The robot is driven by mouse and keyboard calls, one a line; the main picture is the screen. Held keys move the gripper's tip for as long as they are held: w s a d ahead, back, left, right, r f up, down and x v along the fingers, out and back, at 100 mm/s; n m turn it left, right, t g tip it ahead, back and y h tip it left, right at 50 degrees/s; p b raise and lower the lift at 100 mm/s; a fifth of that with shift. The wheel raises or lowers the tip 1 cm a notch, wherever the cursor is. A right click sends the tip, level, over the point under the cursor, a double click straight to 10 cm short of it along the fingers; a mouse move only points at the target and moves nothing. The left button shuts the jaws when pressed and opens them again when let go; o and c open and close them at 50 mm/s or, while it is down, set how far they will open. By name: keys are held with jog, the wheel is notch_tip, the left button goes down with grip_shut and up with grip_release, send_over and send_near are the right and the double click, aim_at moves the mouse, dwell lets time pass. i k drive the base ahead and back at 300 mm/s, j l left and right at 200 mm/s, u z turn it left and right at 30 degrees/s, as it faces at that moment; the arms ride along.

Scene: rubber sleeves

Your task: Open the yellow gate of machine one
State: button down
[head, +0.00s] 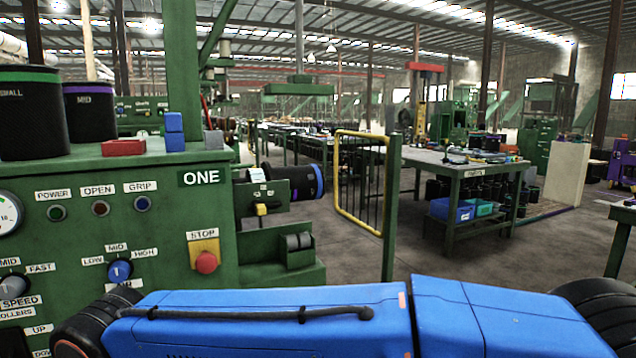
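The yellow gate (337,185) is a yellow-framed panel with dark vertical bars, hung on a green post (391,210) to the right of machine one. Machine one (120,230) is the green cabinet at the left, with a plate reading ONE (201,178). The gate stands apart from the cabinet's front panel, beside the machine's roller end. I cannot tell whether it is latched. My blue arm (270,315) lies across the bottom of the view. My gripper is not in view.
A red stop button (206,262) and several knobs are on the machine's front. A dark sleeve with a blue band (306,182) sits behind the gate side. A green worktable (455,170) with blue bins (452,210) stands at the right. Grey floor between is clear.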

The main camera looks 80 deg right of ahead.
aim_at(364, 135)
jog(key=k+l+z, duration=0.1)
jog(key=l, duration=0.35)
jog(key=k+l+z, duration=0.1)
jog(key=k+l, duration=0.2)
jog(key=l, duration=0.15)
jog(key=k+l+z, duration=0.1)
jog(key=l, duration=0.35)
jog(key=k+l+z, duration=0.1)
jog(key=k+l, duration=0.15)
jog(key=l, duration=0.25)
jog(key=k+l+z, duration=0.1)
jog(key=l, duration=0.35)
jog(key=k+l+z, duration=0.1)
jog(key=l, duration=0.4)
jog(key=k+l+z, duration=0.1)
jog(key=l, duration=0.45)
jog(key=k+l+z, duration=0.1)
jog(key=l, duration=0.4)
jog(key=k, duration=0.1)
